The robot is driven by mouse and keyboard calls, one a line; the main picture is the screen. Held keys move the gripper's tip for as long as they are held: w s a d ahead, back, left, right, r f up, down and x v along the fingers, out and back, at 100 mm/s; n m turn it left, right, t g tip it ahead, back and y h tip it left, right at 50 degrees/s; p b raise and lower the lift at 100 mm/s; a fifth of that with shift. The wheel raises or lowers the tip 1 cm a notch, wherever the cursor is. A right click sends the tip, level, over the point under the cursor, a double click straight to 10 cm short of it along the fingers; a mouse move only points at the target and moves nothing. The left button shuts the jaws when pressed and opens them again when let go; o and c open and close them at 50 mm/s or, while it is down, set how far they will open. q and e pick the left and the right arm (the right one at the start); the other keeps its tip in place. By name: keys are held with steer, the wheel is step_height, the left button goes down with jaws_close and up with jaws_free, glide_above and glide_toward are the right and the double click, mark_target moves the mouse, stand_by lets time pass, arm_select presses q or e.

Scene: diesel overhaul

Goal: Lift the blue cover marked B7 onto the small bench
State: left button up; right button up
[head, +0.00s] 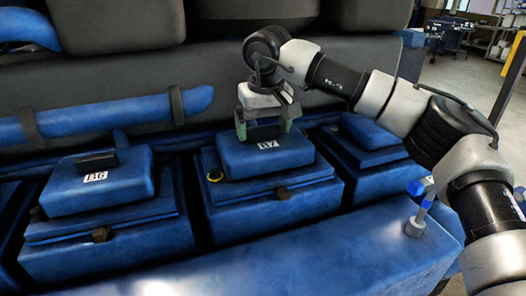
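The blue cover marked B7 (235,158) sits on its blue housing in the middle of the head view, with a white B7 label on its top. My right gripper (264,131) is over this cover, pointing down. Its two fingers stand well apart, one at each end of the dark handle on the cover. I cannot tell whether they press on the handle or only straddle it. The cover looks level and shows no clear gap beneath it. My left gripper is not in view. I cannot identify the small bench in this view.
A similar blue cover marked B6 (128,184) sits to the left, and another blue cover (369,131) to the right. A blue pipe (130,112) runs along the dark engine block behind. Open floor lies at the far right.

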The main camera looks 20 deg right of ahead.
steer(key=shift+r, duration=0.1)
steer(key=c, duration=0.7)
steer(key=shift+c, duration=0.2)
steer(key=shift+r, duration=0.3)
step_height(320, 180, up, 8)
steer(key=shift+r+b, duration=0.2)
steer(key=shift+b, duration=0.7)
steer(key=shift+r+p, duration=1.4)
steer(key=shift+r, duration=0.1)
